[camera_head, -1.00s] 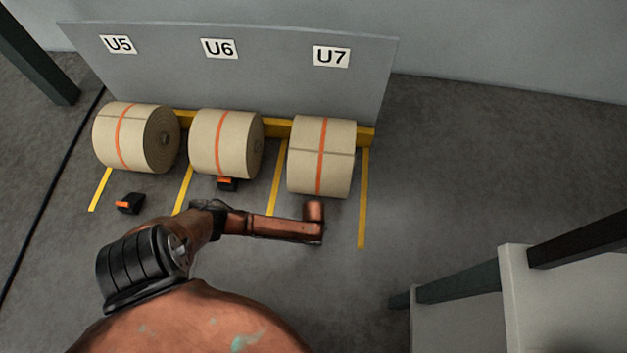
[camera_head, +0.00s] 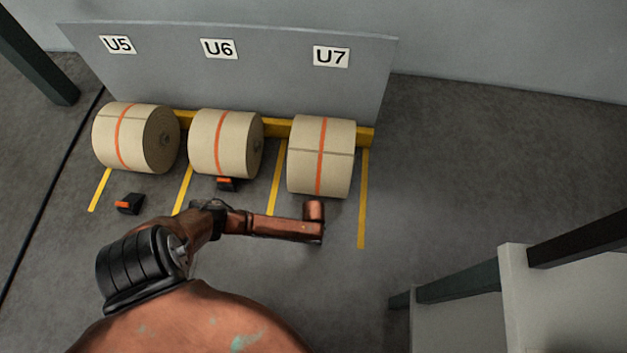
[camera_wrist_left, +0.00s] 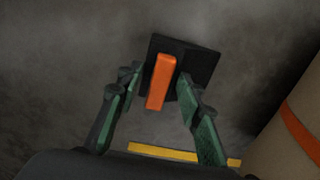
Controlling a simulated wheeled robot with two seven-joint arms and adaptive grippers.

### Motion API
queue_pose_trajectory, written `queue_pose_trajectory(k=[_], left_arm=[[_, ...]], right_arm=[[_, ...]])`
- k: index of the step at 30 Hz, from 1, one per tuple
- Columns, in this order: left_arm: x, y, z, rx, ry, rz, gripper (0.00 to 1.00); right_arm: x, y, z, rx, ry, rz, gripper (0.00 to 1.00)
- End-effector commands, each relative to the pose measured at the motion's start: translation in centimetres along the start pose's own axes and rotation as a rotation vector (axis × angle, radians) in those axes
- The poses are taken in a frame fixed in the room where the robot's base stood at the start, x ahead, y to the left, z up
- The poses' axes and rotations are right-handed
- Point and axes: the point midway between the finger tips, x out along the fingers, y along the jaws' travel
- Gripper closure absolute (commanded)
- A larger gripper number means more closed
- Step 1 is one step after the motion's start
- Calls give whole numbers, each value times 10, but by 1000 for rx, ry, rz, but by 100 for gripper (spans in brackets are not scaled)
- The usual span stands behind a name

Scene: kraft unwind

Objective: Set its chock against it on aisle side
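In the left wrist view a black chock (camera_wrist_left: 198,64) with an orange grip bar (camera_wrist_left: 161,82) lies ahead of my left gripper (camera_wrist_left: 161,73). The green fingers stand apart on either side of the bar, with a gap visible on the left. In the head view my left arm crosses in front of the rolls, and its gripper and this chock are hidden. Cream rolls with orange stripes stand at U5 (camera_head: 108,137), U6 (camera_head: 207,142) and U7 (camera_head: 306,172). One chock (camera_head: 227,184) sits against U6's near side; another (camera_head: 130,203) lies apart in front of U5. My right gripper is out of view.
A grey panel (camera_head: 270,75) with bay labels stands behind the rolls. Yellow floor lines (camera_head: 362,215) divide the bays. A pale structure with dark rails (camera_head: 520,300) stands at lower right. The floor right of U7 is clear.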

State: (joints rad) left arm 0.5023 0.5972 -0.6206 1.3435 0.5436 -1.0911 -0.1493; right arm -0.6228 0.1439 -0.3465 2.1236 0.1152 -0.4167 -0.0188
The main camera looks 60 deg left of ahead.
Motion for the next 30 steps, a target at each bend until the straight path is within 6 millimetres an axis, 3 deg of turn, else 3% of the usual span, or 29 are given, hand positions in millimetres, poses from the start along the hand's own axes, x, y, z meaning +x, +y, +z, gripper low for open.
queue_pose_trajectory(k=[8,21,30], left_arm=[[-18,0,0,1,1,0,66],[-102,-1,0,1,1,-1,66],[-120,0,0,0,0,0,66]], right_arm=[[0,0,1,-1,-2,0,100],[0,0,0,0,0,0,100],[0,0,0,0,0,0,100]])
